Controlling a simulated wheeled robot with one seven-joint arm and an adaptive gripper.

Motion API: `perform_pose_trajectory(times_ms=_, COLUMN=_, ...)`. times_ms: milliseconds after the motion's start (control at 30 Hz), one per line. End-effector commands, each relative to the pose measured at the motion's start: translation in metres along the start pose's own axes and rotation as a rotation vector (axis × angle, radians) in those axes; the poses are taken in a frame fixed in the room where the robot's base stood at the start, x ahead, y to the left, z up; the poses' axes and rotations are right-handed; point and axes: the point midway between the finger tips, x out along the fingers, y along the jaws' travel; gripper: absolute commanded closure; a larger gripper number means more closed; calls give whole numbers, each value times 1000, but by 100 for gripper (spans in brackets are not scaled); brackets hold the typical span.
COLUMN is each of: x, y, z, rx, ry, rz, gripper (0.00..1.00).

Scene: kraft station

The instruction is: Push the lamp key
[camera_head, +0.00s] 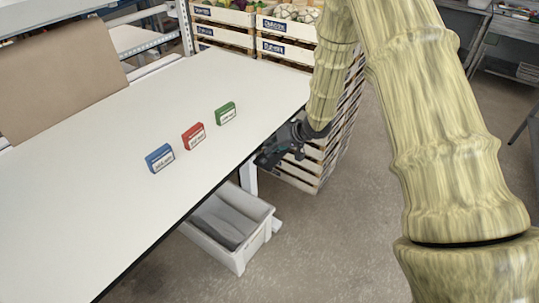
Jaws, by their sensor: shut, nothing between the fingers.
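Three small upright blocks with white labels stand in a slanting row on the white table (95,185). They are a blue block (159,158), a red block (193,136) and a green block (226,113). The labels are too small to read surely, so I cannot tell which is the lamp key. My gripper (264,159) is dark, shut and empty. It appears at the table's right-hand edge, to the right of the blocks and apart from them. My arm hides part of the crates behind it.
A brown board (62,80) stands along the table's far left side. Stacked crates (285,50) with produce rise beyond the table's far end. A grey-white bin (232,225) stands below the table edge. The tabletop around the blocks is clear.

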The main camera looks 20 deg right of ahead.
Motion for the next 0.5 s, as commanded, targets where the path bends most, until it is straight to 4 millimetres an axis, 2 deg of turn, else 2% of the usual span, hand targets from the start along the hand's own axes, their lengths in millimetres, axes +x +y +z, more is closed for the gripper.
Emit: perform_pose_trajectory(times_ms=500, x=-5, y=-4, z=-3, rx=0, ry=0, rz=0, gripper=100)
